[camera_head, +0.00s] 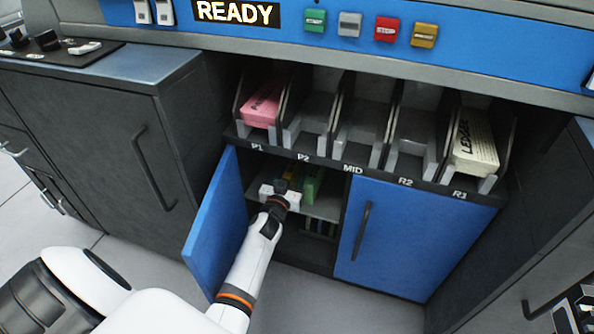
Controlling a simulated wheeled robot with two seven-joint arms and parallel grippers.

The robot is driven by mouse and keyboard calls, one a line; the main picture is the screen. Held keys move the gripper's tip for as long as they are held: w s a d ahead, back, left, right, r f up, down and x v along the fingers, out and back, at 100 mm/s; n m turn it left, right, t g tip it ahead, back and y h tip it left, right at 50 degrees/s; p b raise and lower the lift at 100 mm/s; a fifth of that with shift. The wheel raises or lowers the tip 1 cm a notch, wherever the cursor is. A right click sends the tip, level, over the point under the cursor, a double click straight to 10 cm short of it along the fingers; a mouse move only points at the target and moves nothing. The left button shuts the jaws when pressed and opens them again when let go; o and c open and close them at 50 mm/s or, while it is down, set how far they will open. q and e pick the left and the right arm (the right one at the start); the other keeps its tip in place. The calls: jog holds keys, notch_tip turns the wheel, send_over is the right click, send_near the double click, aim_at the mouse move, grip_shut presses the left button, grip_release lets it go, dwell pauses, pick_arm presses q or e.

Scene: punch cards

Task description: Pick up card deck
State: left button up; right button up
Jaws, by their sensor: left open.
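My left arm reaches from the bottom into the open left part of the low cabinet. My left gripper (280,187) is open at the upper shelf, in front of a green deck (312,182) and a yellow item (290,172) standing there. White parts show on both sides of the gripper; I cannot tell whether they are its fingers or a card deck. A pink card deck (263,103) lies in slot P1, and a cream deck marked LEDGER (475,142) lies in the far right slot. My right gripper is not in view.
The left blue door (215,222) stands open, close beside my left arm. The right blue door (408,235) is shut. Slots P2, MID (362,128) and R2 look empty. Several dark items stand on the lower shelf. A blue panel reading READY (235,13) overhangs the slots.

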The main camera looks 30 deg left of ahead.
pick_arm(q)
jog(key=shift+w, duration=0.1)
grip_shut()
jog(key=shift+r, duration=0.1)
jog(key=shift+r, duration=0.1)
